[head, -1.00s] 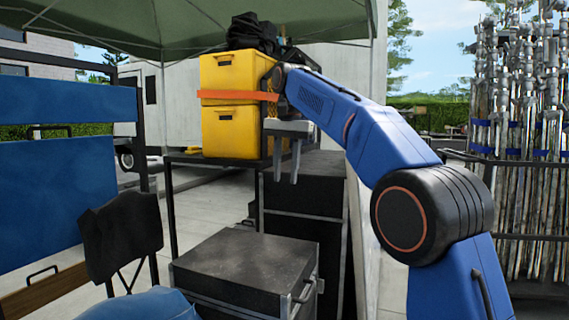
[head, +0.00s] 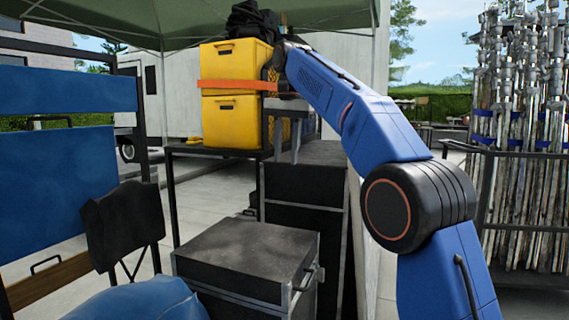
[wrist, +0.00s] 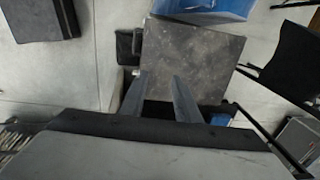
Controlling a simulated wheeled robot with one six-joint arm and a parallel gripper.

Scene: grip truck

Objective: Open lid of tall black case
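The tall black case (head: 308,190) stands behind a lower black case (head: 245,255) in the head view. Its grey-edged front and part of its top show, and my arm crosses in front of its upper right. Its lid looks closed. My gripper (head: 284,152) points down near the tall case's top left, with no clear contact. The fingers (wrist: 158,97) are apart and empty in the wrist view. There, a dark case top (wrist: 195,58) lies beyond them, apparently the lower case's.
Yellow crates (head: 232,95) with an orange strap stand on a table just left of my gripper. A black folding chair (head: 125,225) and a blue bag (head: 145,300) are at the left front. A rack of metal poles (head: 525,140) is at the right.

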